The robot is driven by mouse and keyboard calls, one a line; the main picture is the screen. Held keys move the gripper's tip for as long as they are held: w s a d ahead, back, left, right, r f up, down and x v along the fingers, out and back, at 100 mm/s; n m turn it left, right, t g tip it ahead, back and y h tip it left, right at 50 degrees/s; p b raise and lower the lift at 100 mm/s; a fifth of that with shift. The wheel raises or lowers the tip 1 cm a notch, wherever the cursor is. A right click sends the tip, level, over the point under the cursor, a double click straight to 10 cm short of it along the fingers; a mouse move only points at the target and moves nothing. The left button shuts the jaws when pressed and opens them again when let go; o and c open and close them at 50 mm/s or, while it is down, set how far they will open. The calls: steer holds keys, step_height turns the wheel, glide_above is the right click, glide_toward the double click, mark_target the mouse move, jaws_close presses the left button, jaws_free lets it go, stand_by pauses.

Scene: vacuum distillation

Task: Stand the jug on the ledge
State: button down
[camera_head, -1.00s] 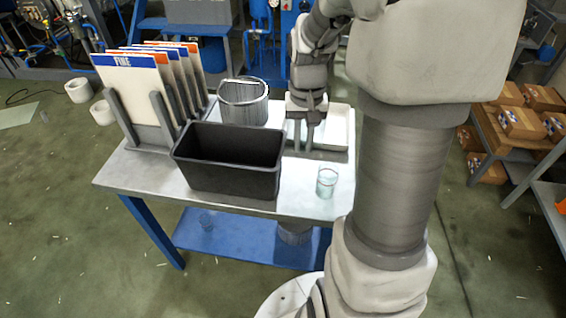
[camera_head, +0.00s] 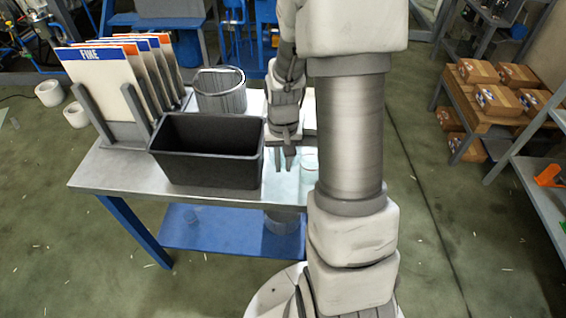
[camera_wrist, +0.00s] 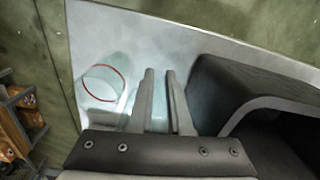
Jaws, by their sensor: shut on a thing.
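The jug (camera_head: 308,164) appears to be the small clear glass vessel at the right end of the metal table (camera_head: 110,172). In the wrist view the jug (camera_wrist: 102,88) has a thin red rim and lies left of the fingers. My gripper (camera_head: 284,160) points down beside it. In the wrist view my gripper (camera_wrist: 161,92) has its fingers close together, with a narrow pale gap between them. The gripped part, perhaps a handle, is not clear. I cannot tell whether the jug touches the table. No surface is clearly recognisable as the ledge.
A black bin (camera_head: 207,160) stands close left of my gripper. A ribbed metal pot (camera_head: 220,92) and a rack of boards (camera_head: 100,85) stand behind and left. A blue lower shelf (camera_head: 215,235) is under the table. Shelves with cardboard boxes (camera_head: 497,100) are at right.

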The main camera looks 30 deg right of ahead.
steer(key=shift+f, duration=0.2)
steer(key=c, duration=0.8)
jaws_free()
steer(key=shift+r, duration=0.1)
steer(key=shift+c, duration=0.2)
steer(key=shift+r, duration=0.15)
